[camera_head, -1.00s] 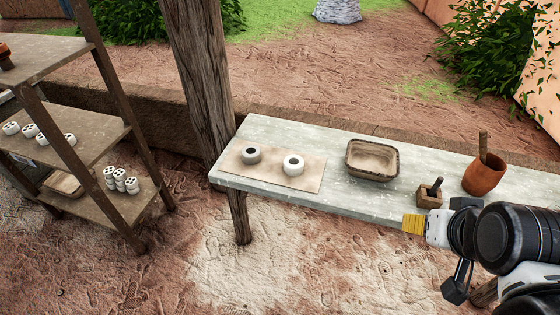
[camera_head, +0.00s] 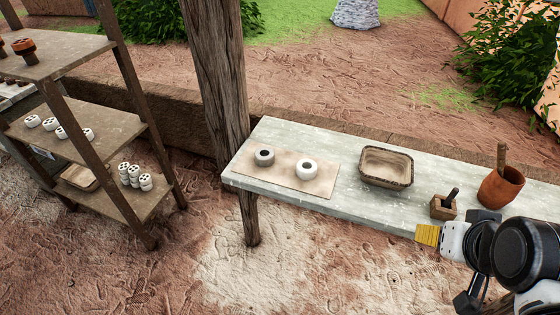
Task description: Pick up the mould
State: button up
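No label marks the mould. I cannot tell which of these is the mould. My gripper (camera_head: 428,235) is at the lower right, seen mostly from the side, with a yellow tip pointing left. In the picture it lies just below the small box, at the bench's front edge. Its opening is not clear, and I see nothing held.
A clay pot (camera_head: 500,190) with a stick stands at right. A wooden post (camera_head: 222,80) and a shelf rack (camera_head: 100,131) with white pieces stand left.

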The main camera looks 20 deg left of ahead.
aim_at(264, 156)
jog(key=j+u, duration=0.4)
jog(key=j, duration=2.2)
jog(key=i, duration=0.05)
